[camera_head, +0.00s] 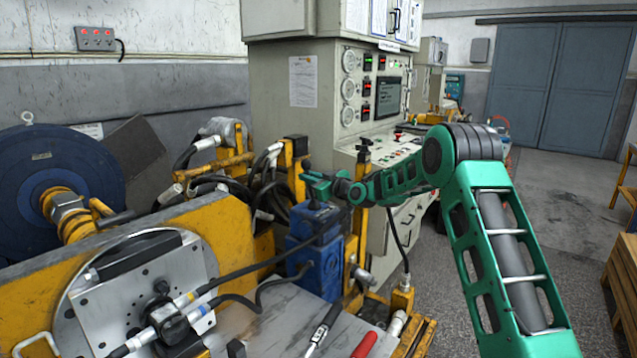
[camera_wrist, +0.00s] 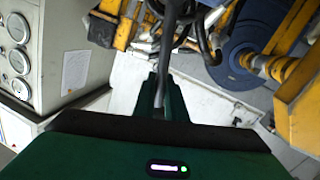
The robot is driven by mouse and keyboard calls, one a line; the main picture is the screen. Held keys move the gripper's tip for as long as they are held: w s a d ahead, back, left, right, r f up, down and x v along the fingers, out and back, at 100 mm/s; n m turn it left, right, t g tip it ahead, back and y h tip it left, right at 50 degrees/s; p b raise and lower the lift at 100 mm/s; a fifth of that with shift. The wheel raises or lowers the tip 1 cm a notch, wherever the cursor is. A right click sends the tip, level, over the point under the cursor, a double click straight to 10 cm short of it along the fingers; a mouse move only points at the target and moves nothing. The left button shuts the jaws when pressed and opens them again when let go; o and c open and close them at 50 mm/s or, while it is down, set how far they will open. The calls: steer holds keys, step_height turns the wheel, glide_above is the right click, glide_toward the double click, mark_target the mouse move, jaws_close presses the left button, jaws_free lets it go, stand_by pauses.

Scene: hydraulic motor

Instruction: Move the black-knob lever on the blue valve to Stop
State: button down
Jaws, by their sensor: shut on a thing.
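The blue valve (camera_head: 318,262) stands upright at the end of the bench, near the middle of the head view. My gripper (camera_head: 311,183) is just above its top, reaching in from the right. In the wrist view my green fingers (camera_wrist: 164,88) are closed around a thin dark grey lever (camera_wrist: 169,45) that runs up between them. I cannot make out the black knob in either view; the gripper body may hide it. The Stop mark cannot be seen.
A grey control cabinet (camera_head: 310,110) with gauges stands behind the valve. Black hoses (camera_head: 245,268) run from the valve to the motor plate (camera_head: 140,290). Yellow frame parts (camera_head: 292,158) are close to the gripper. Floor at right is open.

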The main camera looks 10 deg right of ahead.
steer(key=shift+w+d+r+m+g, duration=0.15)
steer(key=shift+w+d+m+g, duration=0.15)
steer(key=shift+w+d+m, duration=0.95)
steer(key=shift+s, duration=0.15)
steer(key=c, duration=1.8)
jaws_free()
steer(key=f+v, duration=0.1)
steer(key=v, duration=0.9)
steer(key=shift+s+d+r, duration=0.25)
steer(key=shift+s+r, duration=0.05)
steer(key=shift+r, duration=0.25)
